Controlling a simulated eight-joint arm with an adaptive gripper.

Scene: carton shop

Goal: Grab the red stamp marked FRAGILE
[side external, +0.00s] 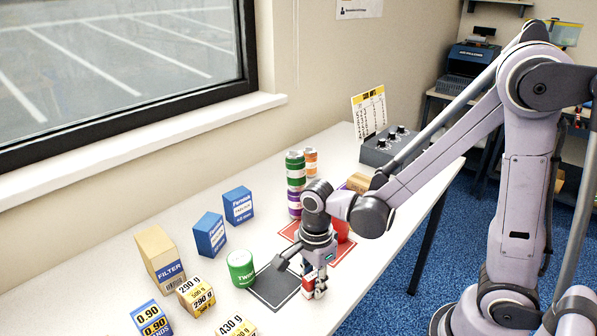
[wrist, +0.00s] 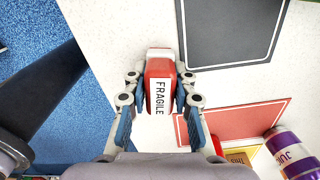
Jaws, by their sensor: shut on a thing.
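The red stamp (wrist: 158,92) has a white label reading FRAGILE and shows in the middle of the wrist view. My gripper (wrist: 159,78) is shut on it, with one finger on each side. In the side external view my gripper (side external: 314,284) points down by the right edge of the black mat (side external: 272,288), and the red stamp (side external: 307,283) is partly hidden by the fingers. I cannot tell whether the stamp touches the table.
A red mat (side external: 341,252) lies behind the black one. A green can (side external: 241,269), blue boxes (side external: 238,205), a FILTER carton (side external: 160,257) and price blocks (side external: 196,297) stand left. Stacked cans (side external: 295,172) and a control box (side external: 390,146) stand farther back.

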